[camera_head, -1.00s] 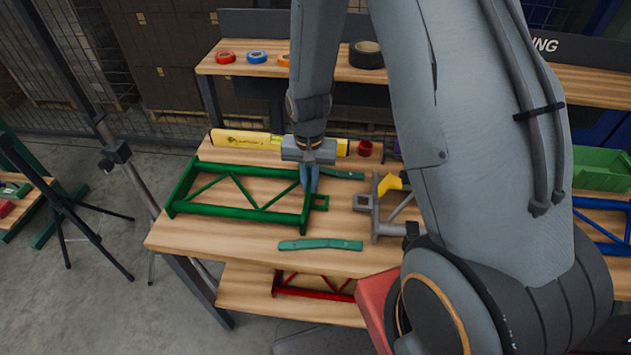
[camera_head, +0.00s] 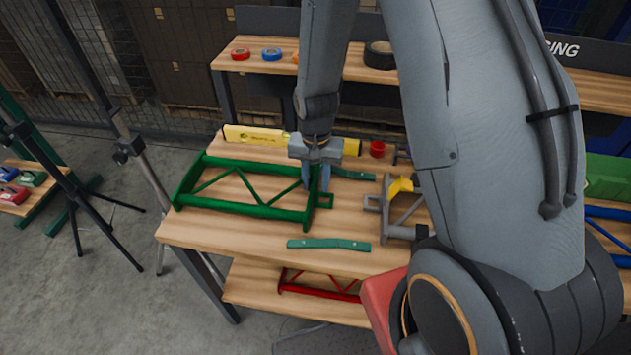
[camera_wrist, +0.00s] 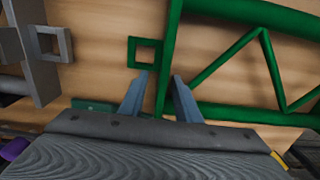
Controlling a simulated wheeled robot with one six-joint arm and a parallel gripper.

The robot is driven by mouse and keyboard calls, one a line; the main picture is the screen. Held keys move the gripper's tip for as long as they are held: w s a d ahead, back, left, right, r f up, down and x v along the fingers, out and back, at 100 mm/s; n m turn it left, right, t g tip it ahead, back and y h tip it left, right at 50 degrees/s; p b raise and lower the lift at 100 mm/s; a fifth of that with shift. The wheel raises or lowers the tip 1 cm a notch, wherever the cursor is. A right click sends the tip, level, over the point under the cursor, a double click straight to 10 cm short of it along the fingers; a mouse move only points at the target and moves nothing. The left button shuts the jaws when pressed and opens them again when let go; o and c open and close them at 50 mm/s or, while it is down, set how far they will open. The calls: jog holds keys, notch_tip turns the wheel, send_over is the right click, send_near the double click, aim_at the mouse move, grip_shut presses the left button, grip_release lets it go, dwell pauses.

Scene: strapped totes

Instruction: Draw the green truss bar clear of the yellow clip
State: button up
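The green truss bar (camera_head: 252,211) lies on the wooden table. Its right end post and small square end ring (camera_head: 325,201) sit at my gripper (camera_head: 317,189). In the wrist view, my gripper's two fingers (camera_wrist: 161,79) stand on either side of the green end post (camera_wrist: 170,50), with a gap visible at the fingers. My gripper is open. The yellow clip (camera_head: 399,186) sits on a grey truss piece (camera_head: 402,232) to the right, partly hidden by my arm. Bare wood shows between the green ring and the grey ring (camera_head: 371,203).
A teal strip (camera_head: 328,244) lies near the table's front edge and another (camera_head: 352,174) lies behind my gripper. A yellow level (camera_head: 255,135) and a red cup (camera_head: 377,149) are at the back. A blue truss (camera_head: 608,235) is at far right. My arm hides the right middle.

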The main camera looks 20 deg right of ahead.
jog(key=shift+r+b, duration=0.9)
jog(key=shift+r, duration=3)
